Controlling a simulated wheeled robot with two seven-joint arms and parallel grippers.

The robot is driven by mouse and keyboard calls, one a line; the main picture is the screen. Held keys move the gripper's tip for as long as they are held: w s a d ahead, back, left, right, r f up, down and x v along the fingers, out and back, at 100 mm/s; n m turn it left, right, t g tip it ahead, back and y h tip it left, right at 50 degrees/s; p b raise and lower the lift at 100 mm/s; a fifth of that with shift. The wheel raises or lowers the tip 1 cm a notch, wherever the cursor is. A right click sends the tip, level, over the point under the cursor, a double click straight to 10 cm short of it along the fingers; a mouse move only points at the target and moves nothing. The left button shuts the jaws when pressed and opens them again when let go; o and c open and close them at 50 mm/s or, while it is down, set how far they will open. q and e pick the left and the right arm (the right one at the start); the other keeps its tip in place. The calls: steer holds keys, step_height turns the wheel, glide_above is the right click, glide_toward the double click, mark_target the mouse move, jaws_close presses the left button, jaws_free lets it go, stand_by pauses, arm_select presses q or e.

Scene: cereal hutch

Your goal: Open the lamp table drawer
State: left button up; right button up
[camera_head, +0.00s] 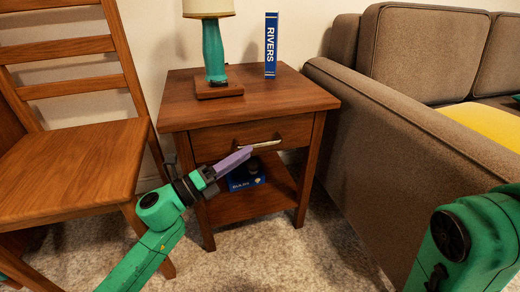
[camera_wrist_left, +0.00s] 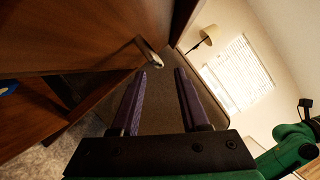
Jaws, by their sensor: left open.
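The wooden lamp table (camera_head: 300,95) stands in the middle of the head view, between the chair and the sofa. Its drawer (camera_head: 215,140) looks shut, its front flush with the frame. A pale bar handle (camera_head: 266,143) is on the drawer front. My left gripper (camera_head: 247,152), with purple fingers, is in front of the drawer, its tips close to the handle. In the left wrist view the left gripper (camera_wrist_left: 160,71) is open and empty. The handle (camera_wrist_left: 149,51) shows just beyond the left finger's tip, not clearly between the fingers. My right gripper is out of view.
A teal lamp (camera_head: 213,50) and an upright blue book (camera_head: 271,45) stand on the table. A blue box (camera_head: 240,184) and a dark object sit on the lower shelf. A wooden chair (camera_head: 85,150) is left; a sofa (camera_head: 375,130) is close on the right.

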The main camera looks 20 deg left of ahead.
mark_target(259, 145)
arm_select(q)
steer(key=x, duration=0.5)
steer(key=shift+w+d+r, duration=0.1)
steer(key=shift+w+d, duration=0.05)
steer(key=shift+w, duration=0.15)
jaws_close()
stand_by(1.0)
